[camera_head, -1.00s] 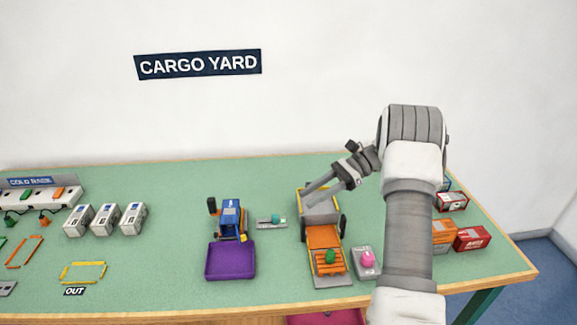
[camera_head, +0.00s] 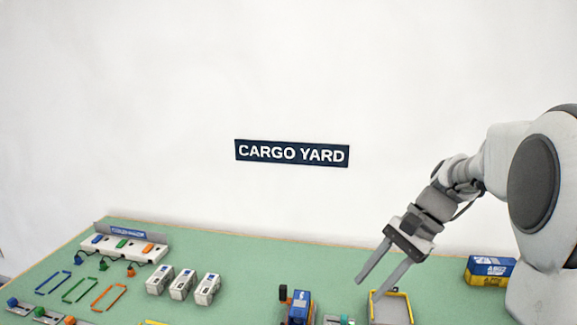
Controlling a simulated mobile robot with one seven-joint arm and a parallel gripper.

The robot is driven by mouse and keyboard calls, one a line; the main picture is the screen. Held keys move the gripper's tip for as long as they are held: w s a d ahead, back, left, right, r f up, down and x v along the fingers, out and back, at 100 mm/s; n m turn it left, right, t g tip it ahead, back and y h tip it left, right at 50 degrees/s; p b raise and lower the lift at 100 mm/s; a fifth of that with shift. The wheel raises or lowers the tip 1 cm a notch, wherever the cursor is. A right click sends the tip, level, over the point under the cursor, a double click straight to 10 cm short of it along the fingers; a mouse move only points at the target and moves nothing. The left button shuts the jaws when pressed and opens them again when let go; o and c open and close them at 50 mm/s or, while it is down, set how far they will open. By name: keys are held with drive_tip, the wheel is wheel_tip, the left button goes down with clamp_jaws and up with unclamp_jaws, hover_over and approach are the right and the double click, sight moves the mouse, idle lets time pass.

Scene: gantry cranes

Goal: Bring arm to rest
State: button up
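My gripper (camera_head: 370,287) is at the right of the head view, pointing down and to the left. Its two grey fingers are apart with nothing between them. It appears above or in front of a grey tray with yellow edges (camera_head: 391,310); the exact gap cannot be told. My arm is bent, with a large white and grey joint at the right edge that hides part of the table.
A green table fills the lower part. A blue and orange vehicle (camera_head: 299,307) stands near the bottom middle. Several white containers (camera_head: 183,284) and a rack with coloured plugs (camera_head: 124,246) are at left. A blue and yellow container (camera_head: 489,270) stands beside my arm.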

drive_tip(key=s+a+r+n+t+h+p, duration=0.1)
drive_tip(key=s+r+n+t+h+p, duration=0.2)
drive_tip(key=s+r+n, duration=0.2)
drive_tip(key=s+r+n+t+h+p, duration=0.3)
drive_tip(key=s+r+n, duration=0.1)
drive_tip(key=s, duration=0.7)
drive_tip(key=shift+s+a+r+n+t+h, duration=0.3)
drive_tip(key=shift+a+r+n, duration=0.1)
drive_tip(key=shift+n, duration=0.1)
drive_tip(key=shift+d, duration=0.1)
idle(0.4)
